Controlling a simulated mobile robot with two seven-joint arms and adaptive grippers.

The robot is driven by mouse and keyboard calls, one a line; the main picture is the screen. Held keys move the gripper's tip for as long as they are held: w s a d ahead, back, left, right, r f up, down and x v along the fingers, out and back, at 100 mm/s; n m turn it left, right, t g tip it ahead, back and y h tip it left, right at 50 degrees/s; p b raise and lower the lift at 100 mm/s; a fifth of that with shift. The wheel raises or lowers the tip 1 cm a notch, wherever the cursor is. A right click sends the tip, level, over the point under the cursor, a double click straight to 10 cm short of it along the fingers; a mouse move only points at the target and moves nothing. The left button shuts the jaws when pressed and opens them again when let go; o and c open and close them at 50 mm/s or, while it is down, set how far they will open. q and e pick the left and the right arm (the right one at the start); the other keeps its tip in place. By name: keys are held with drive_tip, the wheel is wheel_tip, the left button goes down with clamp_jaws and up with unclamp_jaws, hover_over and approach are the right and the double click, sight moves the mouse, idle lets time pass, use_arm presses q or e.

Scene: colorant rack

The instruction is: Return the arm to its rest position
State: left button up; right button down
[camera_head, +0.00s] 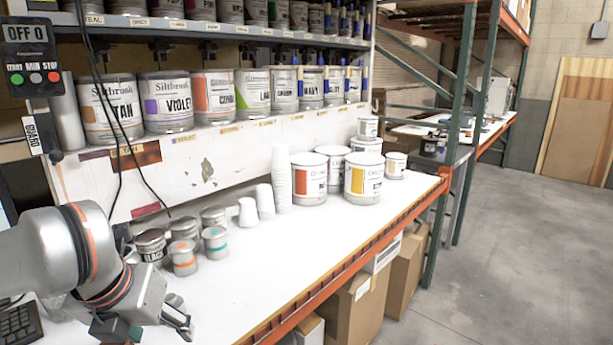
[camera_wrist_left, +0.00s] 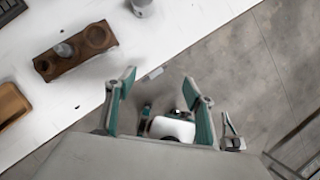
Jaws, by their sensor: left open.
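My left arm comes in from the left in the head view. Its gripper (camera_head: 180,318) hangs low over the near left part of the white table (camera_head: 270,255), to the front of the small cans. In the left wrist view the two teal-padded fingers of my left gripper (camera_wrist_left: 160,88) are spread wide, with nothing held between them. Below the fingers, the floor and the table edge show. My right gripper cannot be made out in either view.
Small cans (camera_head: 184,258) and stacked white cups (camera_head: 278,180) stand on the table beyond my gripper. Larger cans (camera_head: 362,178) stand near its right end. A wooden block (camera_wrist_left: 75,52) and wooden tray (camera_wrist_left: 10,103) show in the wrist view. The floor (camera_head: 500,240) at right is clear.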

use_arm(q)
drive_tip(key=w+d+f+n+t+h, duration=0.1)
drive_tip(key=w+d+f+n+h, duration=0.25)
drive_tip(key=d+f+n, duration=0.5)
drive_tip(key=w+d+f+n+t+h, duration=0.1)
drive_tip(key=w+d+f+n+h, duration=0.1)
drive_tip(key=d+f+n+h, duration=0.5)
drive_tip(key=s+a+f+n+t+y, duration=0.2)
drive_tip(key=f+n, duration=0.3)
drive_tip(key=f, duration=0.2)
drive_tip(key=s+a+f+n+t+y, duration=0.1)
drive_tip(key=a+f+n+t+y, duration=0.15)
drive_tip(key=f+n, duration=0.45)
drive_tip(key=s+a+f+n+y, duration=0.3)
drive_tip(key=s+a+f, duration=0.5)
drive_tip(key=s+f, duration=0.2)
drive_tip(key=shift+s, duration=0.75)
drive_tip(key=shift+a+f, duration=0.1)
